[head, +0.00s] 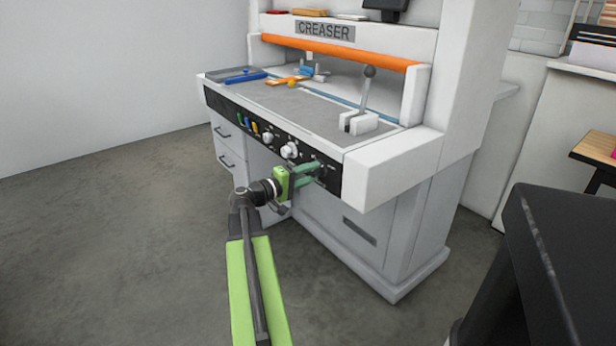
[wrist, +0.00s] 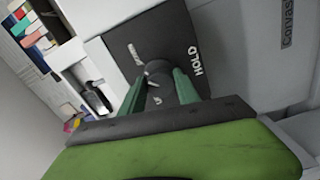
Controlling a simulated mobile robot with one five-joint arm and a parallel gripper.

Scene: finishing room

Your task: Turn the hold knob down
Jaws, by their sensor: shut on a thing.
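The hold knob (wrist: 157,69) is a dark round knob on a black panel. The word HOLD is printed beside it in the wrist view. My gripper (wrist: 160,82) has its two green fingers on either side of the knob, shut on it. In the head view my gripper (head: 317,173) reaches the right end of the black control strip (head: 222,108) on the front of the creaser (head: 395,150). There the fingers mostly hide the knob. White marks show on the panel near the knob, too small to read.
Two white knobs (head: 289,150) (head: 267,138) and several coloured switches (head: 247,122) sit left of my gripper on the same strip. A lever (head: 367,88) stands on the worktop. A dark surface (head: 560,250) is at the right. The floor at left is clear.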

